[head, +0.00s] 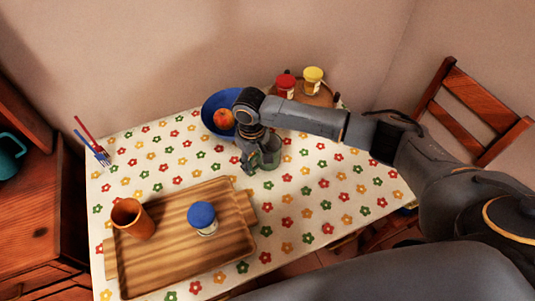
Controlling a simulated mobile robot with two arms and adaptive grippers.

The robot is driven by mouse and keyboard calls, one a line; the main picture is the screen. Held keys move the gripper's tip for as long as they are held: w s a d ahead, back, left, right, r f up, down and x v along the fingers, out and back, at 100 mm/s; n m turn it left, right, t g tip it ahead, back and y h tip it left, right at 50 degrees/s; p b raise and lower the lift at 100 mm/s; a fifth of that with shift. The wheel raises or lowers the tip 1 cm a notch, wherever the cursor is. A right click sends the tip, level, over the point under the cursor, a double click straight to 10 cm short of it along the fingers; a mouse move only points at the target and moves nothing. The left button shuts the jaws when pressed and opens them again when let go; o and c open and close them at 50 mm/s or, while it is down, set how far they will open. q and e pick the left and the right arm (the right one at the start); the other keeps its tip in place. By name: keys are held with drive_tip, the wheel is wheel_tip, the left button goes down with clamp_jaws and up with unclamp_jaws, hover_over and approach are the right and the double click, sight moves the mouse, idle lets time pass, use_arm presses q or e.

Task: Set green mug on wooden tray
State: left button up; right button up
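The green mug (269,153) stands on the flowered tablecloth, below the blue bowl, and is partly covered by my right gripper. My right gripper (250,163) points down at the mug's left side, under the arm coming in from the right. Its fingers overlap the mug, and I cannot tell whether they are closed on it. The wooden tray (165,268) lies at the lower left of the table, apart from the mug. My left gripper is not in view.
On the tray stand an orange-brown cup (132,220) and a blue-lidded jar (203,218). A blue bowl (211,106) holds a red fruit (223,119). Red-lidded (286,86) and yellow-lidded (313,80) jars stand behind. A teal pitcher (10,155) is far left.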

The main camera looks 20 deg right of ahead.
clamp_jaws()
drive_tip(key=shift+r, duration=0.1)
